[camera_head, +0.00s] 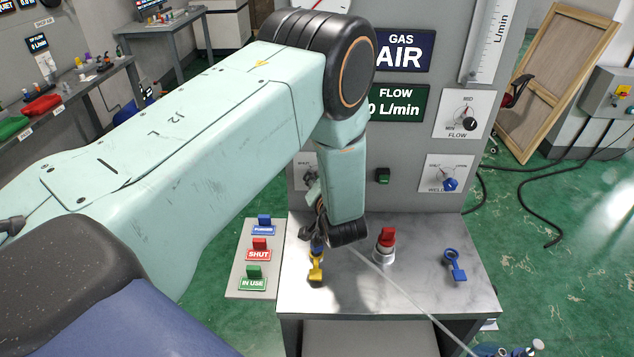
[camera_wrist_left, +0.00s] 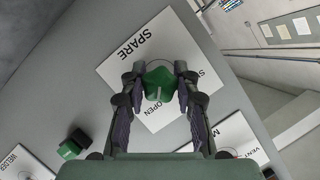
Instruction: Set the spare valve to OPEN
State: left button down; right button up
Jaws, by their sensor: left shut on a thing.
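The spare valve's white plate (camera_wrist_left: 125,65), lettered SPARE, is on the grey panel and looks turned in the left wrist view. Its green knob (camera_wrist_left: 158,82) sits between the fingertips of my left gripper (camera_wrist_left: 160,88), which is shut on it. The word OPEN is on the plate near the knob, and another label is partly hidden by a finger. I cannot tell exactly where the knob points. In the head view the plate (camera_head: 301,172) shows only at its left edge; my forearm hides the knob and most of the gripper. My right gripper is not in view.
A metal shelf (camera_head: 440,295) below the panel holds a yellow key-like piece (camera_head: 316,270), a red-topped piece (camera_head: 386,242) and a blue one (camera_head: 455,264). The WELDER plate (camera_head: 435,172) and a green block (camera_head: 383,176) are right of my forearm.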

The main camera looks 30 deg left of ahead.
pick_arm(q)
jog(key=shift+w+r, duration=0.15)
jog(key=shift+r, duration=0.05)
jog(key=c, duration=1.4)
grip_release()
jog(key=o, duration=0.4)
jog(key=shift+d, duration=0.15)
jog(key=shift+f, duration=0.15)
jog(key=v, duration=0.7)
jog(key=shift+s, duration=0.3)
jog(key=shift+d, duration=0.1)
